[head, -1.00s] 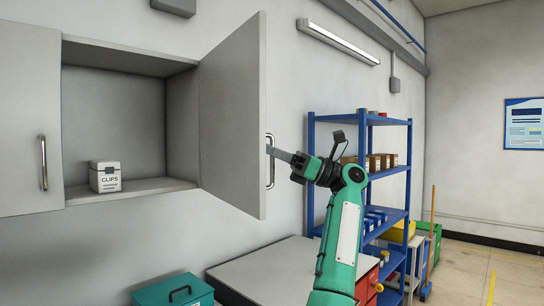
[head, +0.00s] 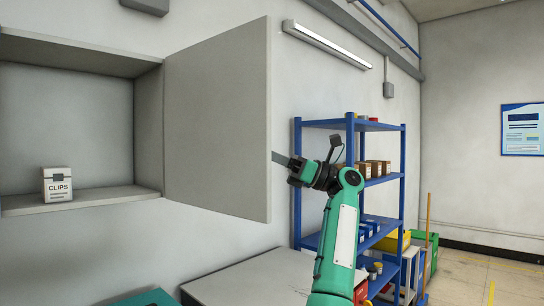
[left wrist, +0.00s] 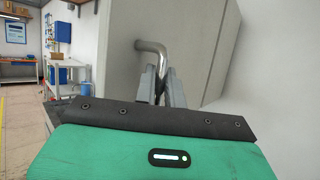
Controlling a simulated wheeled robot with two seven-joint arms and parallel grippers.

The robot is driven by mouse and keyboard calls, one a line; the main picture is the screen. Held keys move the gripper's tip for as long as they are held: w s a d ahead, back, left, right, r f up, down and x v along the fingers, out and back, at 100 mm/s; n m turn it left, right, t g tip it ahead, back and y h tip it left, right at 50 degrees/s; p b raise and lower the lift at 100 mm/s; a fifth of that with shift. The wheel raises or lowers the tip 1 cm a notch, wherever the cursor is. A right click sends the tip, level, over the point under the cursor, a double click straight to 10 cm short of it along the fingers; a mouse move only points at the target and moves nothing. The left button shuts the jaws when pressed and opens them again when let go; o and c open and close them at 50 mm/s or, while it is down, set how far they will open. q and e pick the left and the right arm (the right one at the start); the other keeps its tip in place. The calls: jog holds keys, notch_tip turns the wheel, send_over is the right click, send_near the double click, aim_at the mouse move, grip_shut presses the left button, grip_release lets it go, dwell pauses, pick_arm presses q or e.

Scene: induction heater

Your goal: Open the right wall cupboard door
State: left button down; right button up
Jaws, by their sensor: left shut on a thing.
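The right wall cupboard door (head: 217,120) is grey and stands wide open, swung out to the right of the open compartment (head: 65,125). In the left wrist view its metal bar handle (left wrist: 152,48) curves out from the door panel (left wrist: 190,45). My left gripper (left wrist: 160,88) is shut on this handle. In the head view my left gripper (head: 280,160) is at the door's free edge, with its fingertips and the handle hidden behind the door. My right gripper is not in view.
A white box labelled CLIPS (head: 57,184) stands on the cupboard floor. A blue shelf rack (head: 352,125) with boxes stands behind my left arm. A grey worktop (head: 250,280) lies below the door. A lamp (head: 332,49) is on the wall at upper right.

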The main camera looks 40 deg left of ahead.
pick_arm(q)
jog(key=c, duration=1.8)
grip_release()
jog(key=shift+a, duration=0.1)
jog(key=o, duration=0.3)
jog(key=shift+s+a, duration=0.1)
jog(key=shift+a, duration=0.05)
jog(key=b+v, duration=0.2)
jog(key=v, duration=1.2)
